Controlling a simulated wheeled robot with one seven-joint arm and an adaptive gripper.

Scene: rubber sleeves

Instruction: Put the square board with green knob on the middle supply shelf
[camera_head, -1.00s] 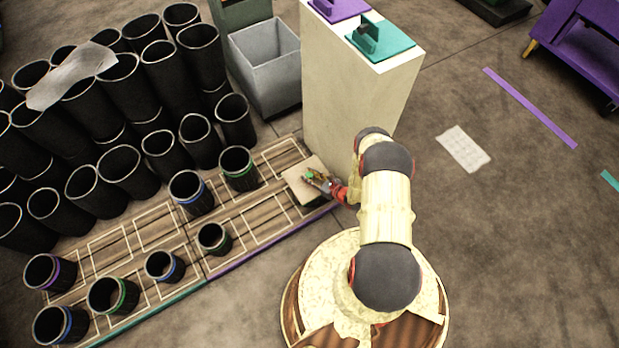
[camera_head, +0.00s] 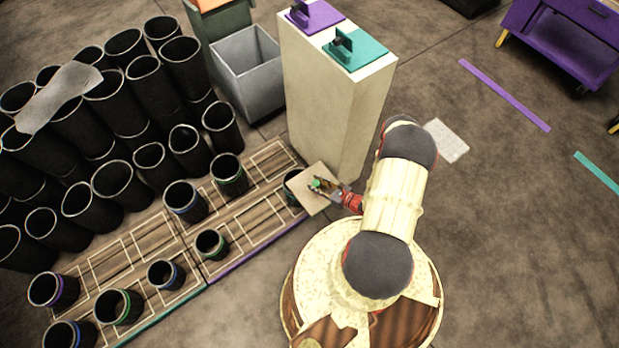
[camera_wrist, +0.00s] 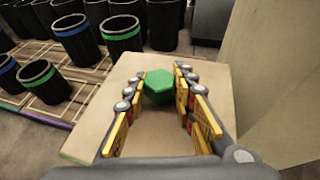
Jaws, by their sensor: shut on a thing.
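The square tan board (camera_head: 311,201) with a green knob (camera_head: 315,183) is held by my gripper (camera_head: 324,187), just in front of the tall cream block. In the wrist view the board (camera_wrist: 88,142) lies under the fingers, and my gripper (camera_wrist: 158,90) is shut around its green hexagonal knob (camera_wrist: 158,84). The board seems raised above the slatted floor rack, next to a dark sleeve (camera_head: 291,189) that it partly hides. I cannot make out which thing is the middle supply shelf.
The cream block (camera_head: 335,110) carries a purple plate (camera_head: 311,15) and a teal plate (camera_head: 355,53). Black sleeves crowd the left; shorter banded ones stand on the rack (camera_head: 235,225). A grey bin (camera_head: 245,70) is behind. A purple cart (camera_head: 565,45) is at upper right; floor between is mostly clear.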

